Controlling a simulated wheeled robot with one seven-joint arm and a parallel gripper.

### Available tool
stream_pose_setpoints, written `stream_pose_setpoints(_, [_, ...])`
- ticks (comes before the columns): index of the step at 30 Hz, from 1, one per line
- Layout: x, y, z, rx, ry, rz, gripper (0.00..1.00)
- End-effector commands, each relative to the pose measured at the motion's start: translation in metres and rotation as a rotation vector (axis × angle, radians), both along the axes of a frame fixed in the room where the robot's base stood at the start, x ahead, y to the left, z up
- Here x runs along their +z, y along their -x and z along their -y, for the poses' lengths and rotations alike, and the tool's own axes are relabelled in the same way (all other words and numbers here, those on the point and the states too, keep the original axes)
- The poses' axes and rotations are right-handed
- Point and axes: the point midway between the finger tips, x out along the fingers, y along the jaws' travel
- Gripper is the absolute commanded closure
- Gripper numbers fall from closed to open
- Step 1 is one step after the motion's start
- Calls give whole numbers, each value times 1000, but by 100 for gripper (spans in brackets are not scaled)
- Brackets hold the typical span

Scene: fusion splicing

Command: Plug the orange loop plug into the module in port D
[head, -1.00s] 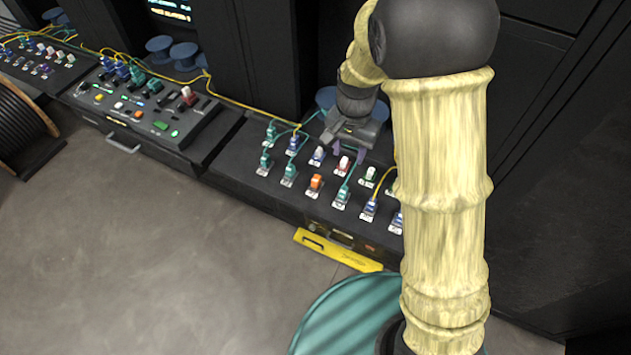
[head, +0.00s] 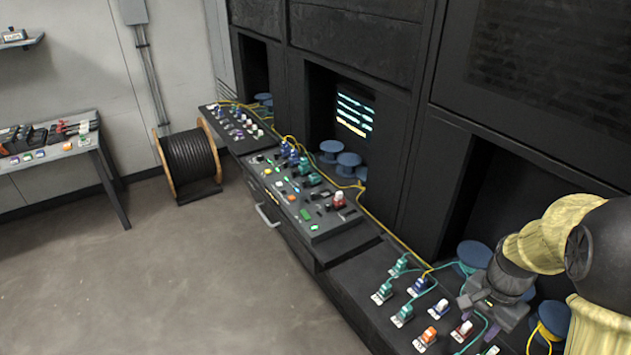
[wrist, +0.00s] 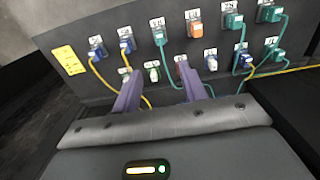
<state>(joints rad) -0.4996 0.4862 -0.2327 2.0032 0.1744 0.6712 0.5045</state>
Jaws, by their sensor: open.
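An orange plug (head: 430,334) sits upright in the near row of the black plug bench, and it also shows in the wrist view (wrist: 193,28). My gripper (head: 488,322) is over the bench, to the right of the orange plug. In the wrist view, my two purple fingers (wrist: 158,72) are apart with nothing held between them; the orange plug lies beyond and to the right of them. The module panel (head: 310,215) stands farther left along the bench, with several coloured inserts. Its port letters are too small to read, so I cannot tell which is port D.
Several teal, blue and white plugs surround the orange one, some with cables. A yellow cable (head: 385,225) runs along the bench back. Blue spools (head: 348,160) stand in the recesses. A cable reel (head: 190,160) and side table (head: 50,150) are at left. The floor (head: 150,280) is clear.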

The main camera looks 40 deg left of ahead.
Motion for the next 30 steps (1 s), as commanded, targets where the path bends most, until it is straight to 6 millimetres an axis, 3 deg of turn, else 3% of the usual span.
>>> stream_pose_setpoints(14, [2,2,5,6,-3,5,57])
stream_pose_setpoints(20, [20,25,46,67,-21,52,57])
stream_pose_setpoints(24, [36,59,88,160,-20,120,57])
stream_pose_setpoints(30, [48,109,127,298,20,207,57])
